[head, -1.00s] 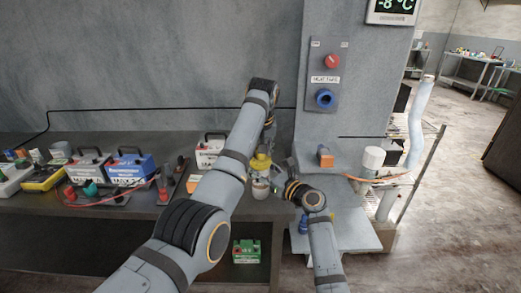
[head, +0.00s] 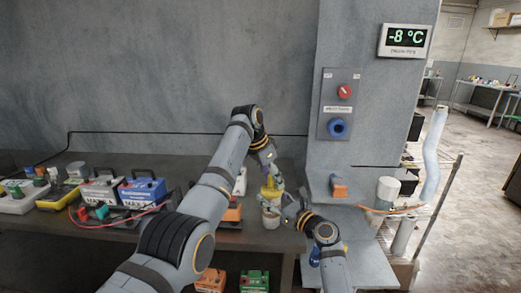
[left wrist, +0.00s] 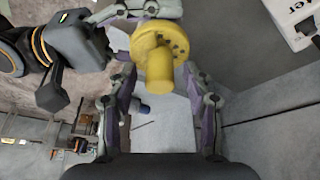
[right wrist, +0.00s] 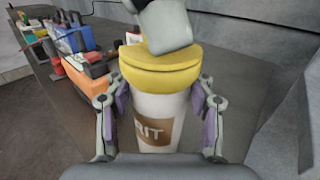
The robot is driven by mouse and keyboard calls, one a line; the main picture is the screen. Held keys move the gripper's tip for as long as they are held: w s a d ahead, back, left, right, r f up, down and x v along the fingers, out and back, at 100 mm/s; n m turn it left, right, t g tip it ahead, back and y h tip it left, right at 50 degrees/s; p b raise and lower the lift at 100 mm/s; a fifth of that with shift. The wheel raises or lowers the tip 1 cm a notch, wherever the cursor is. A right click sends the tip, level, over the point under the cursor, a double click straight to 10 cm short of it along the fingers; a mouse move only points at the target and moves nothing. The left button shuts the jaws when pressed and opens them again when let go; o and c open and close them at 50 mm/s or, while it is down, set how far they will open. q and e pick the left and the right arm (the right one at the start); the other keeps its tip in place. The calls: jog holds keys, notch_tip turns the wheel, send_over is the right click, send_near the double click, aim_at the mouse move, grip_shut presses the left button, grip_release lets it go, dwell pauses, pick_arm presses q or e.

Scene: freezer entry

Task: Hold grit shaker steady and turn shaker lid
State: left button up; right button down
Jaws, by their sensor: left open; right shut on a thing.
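The grit shaker is a white cup with a brown label (right wrist: 150,127) and a yellow lid (right wrist: 160,68), upright at the front edge of the bench. In the head view its white body (head: 271,219) and yellow lid (head: 270,192) show between my grippers. My right gripper (right wrist: 155,108) is shut on the shaker's body, one finger on each side. My left gripper (left wrist: 158,85) is open above the shaker, its fingers on either side of the lid's yellow knob (left wrist: 158,70), with gaps visible. The left gripper's body hides part of the lid in the right wrist view.
Boxed batteries (head: 142,190) and other small items stand on the bench to the left. An orange block (head: 232,212) is close left of the shaker.

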pick_arm(q)
jog(key=v, duration=1.2)
jog(key=shift+d, duration=0.1)
jog(key=w+a+f+n+t+h, duration=0.1)
jog(key=w+a+f+t+h, duration=0.15)
jog(key=f, duration=0.25)
jog(key=w+a+f+n+t+h, duration=0.1)
jog(key=w+a+f+t+h, duration=0.15)
jog(key=f, duration=0.25)
jog(key=s+f+m+t+h, duration=0.2)
jog(key=s+t+h, duration=0.25)
jog(key=s, duration=0.55)
jog(key=shift+g+h, duration=0.35)
jog(key=shift+h, duration=0.1)
jog(key=x, duration=1.1)
jog(key=shift+w, duration=0.45)
